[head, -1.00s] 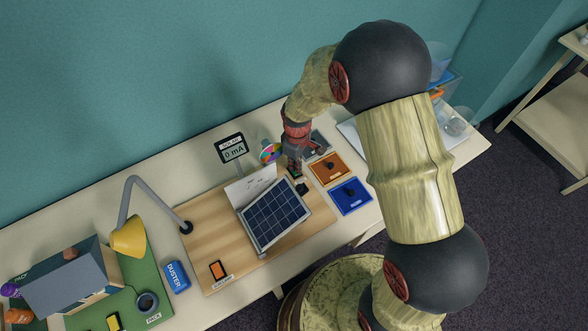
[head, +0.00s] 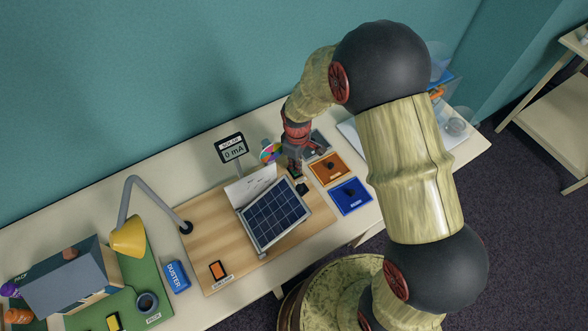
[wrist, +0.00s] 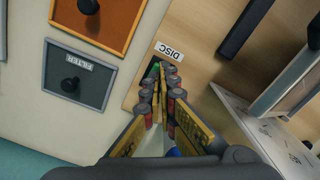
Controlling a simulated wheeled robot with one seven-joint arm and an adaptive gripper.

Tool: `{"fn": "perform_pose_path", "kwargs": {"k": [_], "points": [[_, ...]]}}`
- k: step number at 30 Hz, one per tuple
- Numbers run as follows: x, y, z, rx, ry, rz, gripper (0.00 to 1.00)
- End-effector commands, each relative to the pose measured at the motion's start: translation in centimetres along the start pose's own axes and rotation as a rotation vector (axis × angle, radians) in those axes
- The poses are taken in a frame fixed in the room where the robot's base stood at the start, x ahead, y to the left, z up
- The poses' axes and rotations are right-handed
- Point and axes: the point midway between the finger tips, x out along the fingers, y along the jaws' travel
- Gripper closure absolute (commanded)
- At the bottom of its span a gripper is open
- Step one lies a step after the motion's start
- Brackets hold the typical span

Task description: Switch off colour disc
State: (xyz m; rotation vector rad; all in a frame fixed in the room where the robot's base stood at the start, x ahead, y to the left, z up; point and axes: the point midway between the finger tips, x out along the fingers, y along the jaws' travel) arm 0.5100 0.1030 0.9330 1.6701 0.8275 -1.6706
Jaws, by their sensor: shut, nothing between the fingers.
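The colour disc (head: 269,152), a small multicoloured wheel, stands at the back of the wooden board, just left of my gripper (head: 297,176). In the wrist view, my gripper (wrist: 163,72) is shut and empty, with its fingertips right at the switch (wrist: 153,71) beside the DISC label (wrist: 170,51). A bit of green shows on the switch; the fingertips hide most of it. I cannot tell whether they touch it or which way it is set.
The solar panel (head: 273,215) stands tilted left of my gripper, with a 0 mA meter (head: 233,148) behind. Orange (head: 337,162) and blue (head: 360,204) filter panels with black knobs lie to the right. A grey FILTER panel (wrist: 91,92) lies close by. A lamp (head: 128,236) stands left.

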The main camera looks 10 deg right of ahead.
Motion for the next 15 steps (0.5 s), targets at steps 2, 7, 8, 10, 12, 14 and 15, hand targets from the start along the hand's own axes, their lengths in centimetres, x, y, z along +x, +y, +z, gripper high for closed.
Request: {"fn": "perform_pose_path", "kwargs": {"k": [2, 7, 8, 10, 12, 14, 15], "points": [[0.17, 0.00, 0.00, 0.000, 0.000, 0.000, 1.00], [0.41, 0.00, 0.00, 0.000, 0.000, 0.000, 1.00], [0.45, 0.00, 0.00, 0.000, 0.000, 0.000, 1.00], [0.54, 0.00, 0.00, 0.000, 0.000, 0.000, 1.00], [0.64, 0.00, 0.00, 0.000, 0.000, 0.000, 1.00], [0.72, 0.00, 0.00, 0.000, 0.000, 0.000, 1.00], [0.78, 0.00, 0.00, 0.000, 0.000, 0.000, 1.00]]}}
